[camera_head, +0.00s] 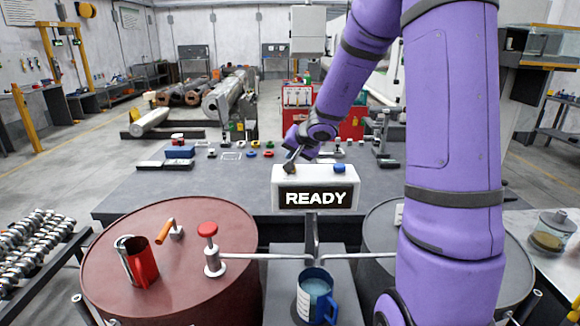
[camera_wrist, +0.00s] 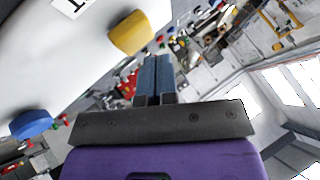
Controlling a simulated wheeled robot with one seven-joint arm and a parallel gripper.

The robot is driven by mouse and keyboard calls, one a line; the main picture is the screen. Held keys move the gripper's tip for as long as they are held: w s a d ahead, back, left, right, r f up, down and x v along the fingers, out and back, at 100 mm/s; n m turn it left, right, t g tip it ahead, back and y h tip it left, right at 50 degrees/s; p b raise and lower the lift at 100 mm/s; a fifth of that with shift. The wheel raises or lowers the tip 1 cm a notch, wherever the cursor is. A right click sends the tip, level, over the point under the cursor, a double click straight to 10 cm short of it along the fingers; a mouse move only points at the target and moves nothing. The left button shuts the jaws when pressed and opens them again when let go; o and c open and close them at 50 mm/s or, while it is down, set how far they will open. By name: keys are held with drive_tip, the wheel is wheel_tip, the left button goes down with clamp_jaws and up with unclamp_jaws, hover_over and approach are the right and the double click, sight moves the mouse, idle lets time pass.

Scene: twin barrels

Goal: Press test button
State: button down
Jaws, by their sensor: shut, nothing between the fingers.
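A white box (camera_head: 287,186) with a black READY display (camera_head: 316,197) stands on a post between two barrels. A blue button (camera_head: 339,168) is on its top right; it also shows at the lower left in the wrist view (camera_wrist: 31,123). A yellow button (camera_wrist: 130,33) shows in the wrist view beside a partly cut-off dark letter on the white face. My gripper (camera_head: 290,168) is shut and empty at the box's top left, with its fingers close to the yellow button. In the wrist view the fingers (camera_wrist: 156,78) appear just beside that button; I cannot tell whether they touch.
The red barrel (camera_head: 185,235) carries a red mug (camera_head: 143,262), an orange-handled lever (camera_head: 166,231) and a red knob (camera_head: 208,230). A blue mug (camera_head: 316,297) stands in front of the post. A grey barrel (camera_head: 384,226) is partly behind my arm. A workbench (camera_head: 150,197) lies behind.

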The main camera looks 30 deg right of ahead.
drive_tip(key=shift+f, duration=0.35)
drive_tip(key=shift+f, duration=0.5)
idle(0.7)
drive_tip(key=shift+r, duration=0.95)
drive_tip(key=shift+r, duration=2.5)
